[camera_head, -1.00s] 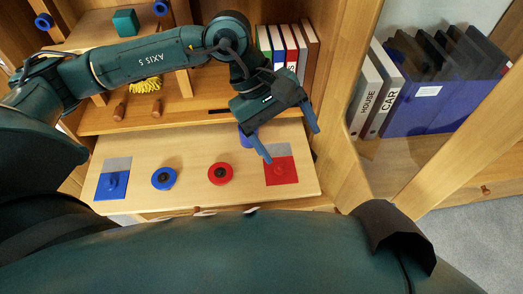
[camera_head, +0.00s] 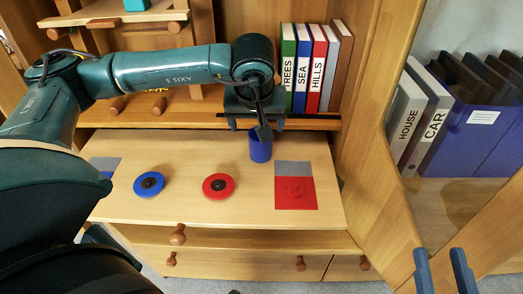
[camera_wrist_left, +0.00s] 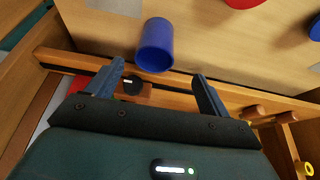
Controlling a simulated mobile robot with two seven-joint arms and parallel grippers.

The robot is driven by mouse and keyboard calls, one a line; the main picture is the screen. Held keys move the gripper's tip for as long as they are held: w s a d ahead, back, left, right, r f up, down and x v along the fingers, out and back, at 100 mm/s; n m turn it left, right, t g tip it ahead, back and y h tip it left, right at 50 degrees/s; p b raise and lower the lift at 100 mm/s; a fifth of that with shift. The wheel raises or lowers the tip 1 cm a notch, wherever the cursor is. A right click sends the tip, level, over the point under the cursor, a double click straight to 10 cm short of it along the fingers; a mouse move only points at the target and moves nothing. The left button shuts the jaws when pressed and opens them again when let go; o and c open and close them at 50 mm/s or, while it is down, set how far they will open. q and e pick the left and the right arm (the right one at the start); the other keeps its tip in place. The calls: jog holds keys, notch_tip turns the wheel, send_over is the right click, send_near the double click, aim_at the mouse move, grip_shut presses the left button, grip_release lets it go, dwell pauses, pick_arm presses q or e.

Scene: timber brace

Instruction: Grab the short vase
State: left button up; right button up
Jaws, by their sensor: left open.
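The short vase is a plain blue cylinder (camera_head: 260,150) standing on the wooden shelf board, left of the red-and-grey patch. It also shows in the left wrist view (camera_wrist_left: 155,45), just beyond the fingertips and roughly centred between them. My left gripper (camera_head: 257,124) is at the back edge of the board, behind the vase. In the left wrist view my left gripper (camera_wrist_left: 158,68) is open with nothing between its fingers. My right gripper (camera_head: 439,252) is at the lower right, open and empty, far from the vase.
A blue disc (camera_head: 151,184) and a red disc (camera_head: 219,187) lie on the board (camera_head: 185,207). The red-and-grey patch (camera_head: 296,194) is at its right. Books (camera_head: 318,68) stand on the shelf behind. An open cabinet door stands at the right, before binders (camera_head: 433,125).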

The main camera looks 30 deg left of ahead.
aim_at(261, 145)
pick_arm(q)
jog(key=x, duration=0.2)
jog(key=shift+w+f+b, duration=0.15)
jog(key=shift+f+b, duration=0.15)
jog(key=b+x, duration=0.1)
jog(key=x, duration=0.1)
jog(key=b+x, duration=0.1)
jog(key=x, duration=0.1)
jog(key=shift+w+d+f, duration=0.15)
jog(key=shift+w, duration=0.25)
jog(key=shift+w+f, duration=0.1)
jog(key=shift+f, duration=0.1)
pick_arm(e)
jog(key=r+n+y, duration=0.1)
jog(key=r, duration=0.1)
jog(key=w+r+n+t+y, duration=0.1)
jog(key=r+n+y, duration=0.1)
jog(key=shift+w+d+r+t, duration=0.1)
jog(key=shift+d+t, duration=0.1)
jog(key=shift+t, duration=0.1)
pick_arm(q)
jog(key=c, duration=1.2)
jog(key=shift+r, duration=0.3)
pick_arm(e)
jog(key=shift+a, duration=0.2)
